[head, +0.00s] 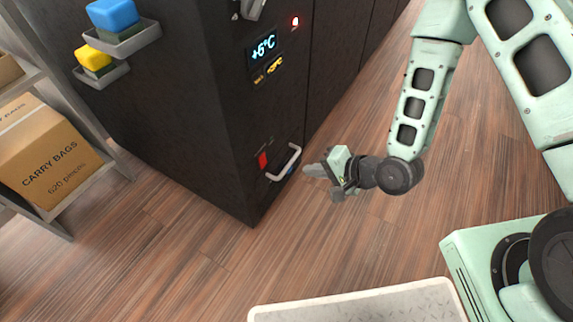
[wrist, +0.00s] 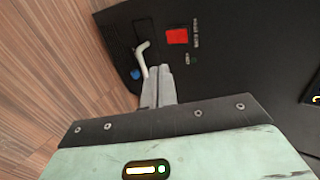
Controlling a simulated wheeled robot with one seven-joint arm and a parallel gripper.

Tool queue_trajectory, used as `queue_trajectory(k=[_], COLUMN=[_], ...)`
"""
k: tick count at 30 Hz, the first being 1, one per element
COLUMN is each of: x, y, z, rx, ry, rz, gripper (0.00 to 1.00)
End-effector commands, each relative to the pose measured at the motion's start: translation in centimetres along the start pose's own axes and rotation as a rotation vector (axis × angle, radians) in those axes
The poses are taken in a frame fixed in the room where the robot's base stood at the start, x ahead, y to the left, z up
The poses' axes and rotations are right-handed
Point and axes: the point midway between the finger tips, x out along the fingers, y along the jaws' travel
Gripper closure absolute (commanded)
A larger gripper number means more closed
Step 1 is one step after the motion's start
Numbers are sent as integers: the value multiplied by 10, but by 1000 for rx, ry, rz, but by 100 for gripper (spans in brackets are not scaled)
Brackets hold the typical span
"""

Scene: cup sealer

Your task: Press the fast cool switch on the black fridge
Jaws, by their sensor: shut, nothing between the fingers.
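The black fridge (head: 225,120) stands left of centre in the head view. Low on its front is a red square switch (head: 263,160), also large in the wrist view (wrist: 177,36), with small lettering beside it that I cannot read. A small blue part (wrist: 135,74) shows by the pale bar handle (wrist: 142,58); that handle (head: 286,165) also shows in the head view. I cannot tell from lettering which part is the fast cool switch. My gripper (head: 308,169) is shut and empty, just right of the handle; its fingertips (wrist: 158,72) point toward the fridge front.
A display (head: 263,48) and a red light (head: 295,21) sit higher on the fridge. Holders with blue and yellow sponges (head: 112,15) hang on its side. A shelf with a carton (head: 45,150) stands left. Wooden floor (head: 200,265) is clear in front.

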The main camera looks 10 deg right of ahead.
Motion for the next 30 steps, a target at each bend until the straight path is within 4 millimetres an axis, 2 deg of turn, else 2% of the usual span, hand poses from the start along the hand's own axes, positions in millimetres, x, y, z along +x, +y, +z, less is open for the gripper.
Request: queue_trajectory(k=[5, 16, 18, 24, 30], x=[27, 102, 112, 128, 132], y=[2, 3, -4, -16, -19], z=[1, 1, 1, 0, 0], rx=[-3, -3, -4, -2, 0], ry=[-1, -1, -1, 0, 0], rz=[-2, -2, -3, -2, 0], gripper=[100, 100, 100, 100, 100])
